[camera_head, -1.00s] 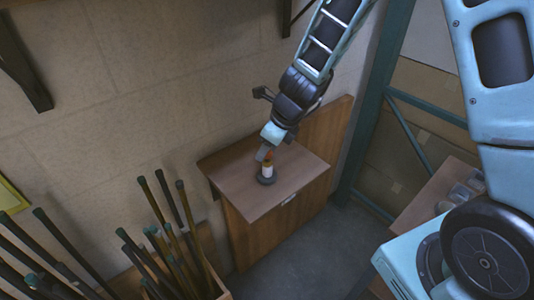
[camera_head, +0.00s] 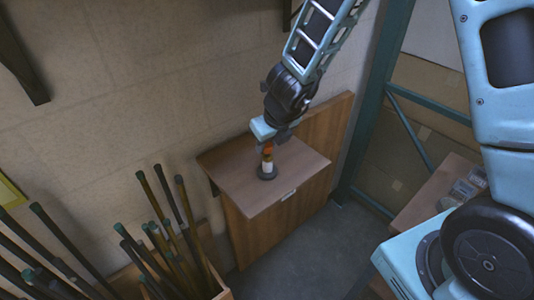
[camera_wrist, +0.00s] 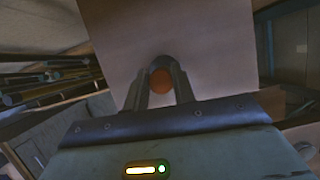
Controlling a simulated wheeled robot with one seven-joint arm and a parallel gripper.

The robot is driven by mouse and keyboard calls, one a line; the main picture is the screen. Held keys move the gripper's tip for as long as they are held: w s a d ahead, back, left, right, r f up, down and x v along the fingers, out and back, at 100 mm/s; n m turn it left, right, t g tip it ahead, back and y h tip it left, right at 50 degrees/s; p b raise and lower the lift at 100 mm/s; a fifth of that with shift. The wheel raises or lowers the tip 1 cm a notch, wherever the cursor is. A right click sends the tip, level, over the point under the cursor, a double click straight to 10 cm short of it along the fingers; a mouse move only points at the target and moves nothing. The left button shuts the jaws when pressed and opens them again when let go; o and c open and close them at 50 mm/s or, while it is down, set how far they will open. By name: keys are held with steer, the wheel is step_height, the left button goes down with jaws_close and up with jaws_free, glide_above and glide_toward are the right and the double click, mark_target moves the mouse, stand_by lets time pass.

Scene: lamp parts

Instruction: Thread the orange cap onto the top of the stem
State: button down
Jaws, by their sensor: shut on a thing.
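The orange cap (camera_head: 268,149) sits at the top of the pale stem (camera_head: 267,167), which stands upright on a dark round base on the small wooden table. In the wrist view the orange cap (camera_wrist: 162,80) shows as a round disc between the two fingers. My gripper (camera_wrist: 160,85) is shut on the cap from above; it also shows in the head view (camera_head: 270,142). The dark base (camera_head: 267,174) rests on the tabletop. Whether the cap's threads are engaged with the stem cannot be seen.
The wooden tabletop (camera_head: 235,185) is otherwise clear. A box of dark rods with green ends (camera_head: 165,245) stands at the lower left. A green metal frame (camera_head: 377,110) rises to the right of the table. The wall is close behind.

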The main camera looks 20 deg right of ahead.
steer(key=shift+w+d+r+m, duration=0.15)
steer(key=shift+w+d+m, duration=0.15)
steer(key=shift+m, duration=0.2)
steer(key=shift+h, duration=0.3)
steer(key=m+h, duration=0.1)
steer(key=m, duration=0.2)
steer(key=shift+m, duration=0.3)
steer(key=c, duration=1.4)
jaws_free()
steer(key=shift+m+h, duration=0.3)
steer(key=shift+m, duration=0.1)
steer(key=o, duration=0.3)
steer(key=shift+d, duration=0.15)
steer(key=shift+s+a, duration=0.1)
steer(key=shift+a, duration=0.1)
